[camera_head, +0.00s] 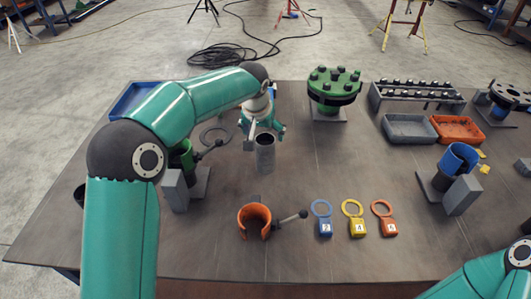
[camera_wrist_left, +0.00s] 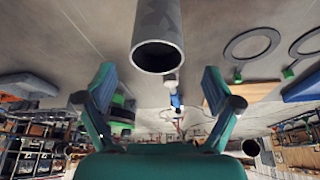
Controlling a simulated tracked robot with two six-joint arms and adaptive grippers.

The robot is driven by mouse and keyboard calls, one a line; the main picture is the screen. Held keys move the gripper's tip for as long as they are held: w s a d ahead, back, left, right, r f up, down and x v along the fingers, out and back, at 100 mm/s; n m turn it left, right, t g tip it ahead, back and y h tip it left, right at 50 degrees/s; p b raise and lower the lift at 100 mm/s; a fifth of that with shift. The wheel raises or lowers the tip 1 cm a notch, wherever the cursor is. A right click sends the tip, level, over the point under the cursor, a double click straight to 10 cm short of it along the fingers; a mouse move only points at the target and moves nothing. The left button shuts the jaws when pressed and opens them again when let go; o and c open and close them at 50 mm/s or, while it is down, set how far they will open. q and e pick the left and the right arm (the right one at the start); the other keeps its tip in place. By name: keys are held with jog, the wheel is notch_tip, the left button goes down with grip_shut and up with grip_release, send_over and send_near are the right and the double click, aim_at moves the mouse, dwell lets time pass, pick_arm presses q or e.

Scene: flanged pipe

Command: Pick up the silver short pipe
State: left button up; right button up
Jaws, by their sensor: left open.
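The silver short pipe (camera_head: 265,156) stands upright on the table, its dark open top facing up. In the left wrist view the pipe (camera_wrist_left: 158,22) shows close up at the top centre, its hollow round end towards the camera. My left gripper (camera_head: 264,131) is just behind and above the pipe's top in the head view. In the left wrist view the left gripper (camera_wrist_left: 160,88) has its two fingers wide apart, with nothing between them; the pipe lies beyond the fingertips. Only a part of my right arm shows at the bottom right corner; its gripper is out of view.
A green bolted flange (camera_head: 333,88) stands behind and right. A green clamp (camera_head: 183,158) is left and an orange clamp (camera_head: 255,221) in front. Coloured tags (camera_head: 357,221), a blue clamp (camera_head: 458,158), bins (camera_head: 408,128) and a bolt rack (camera_head: 418,96) lie to the right.

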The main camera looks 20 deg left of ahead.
aim_at(265, 138)
pick_arm(q)
jog(key=shift+s+d+p+x, duration=0.1)
jog(key=shift+p+x, duration=0.25)
jog(key=shift+x, duration=1.2)
jog(key=shift+s+d+p+x, duration=0.1)
jog(key=shift+p+x, duration=0.2)
jog(key=shift+x, duration=1.25)
jog(key=c, duration=1.5)
jog(key=shift+c, duration=0.4)
jog(key=shift+r, duration=0.1)
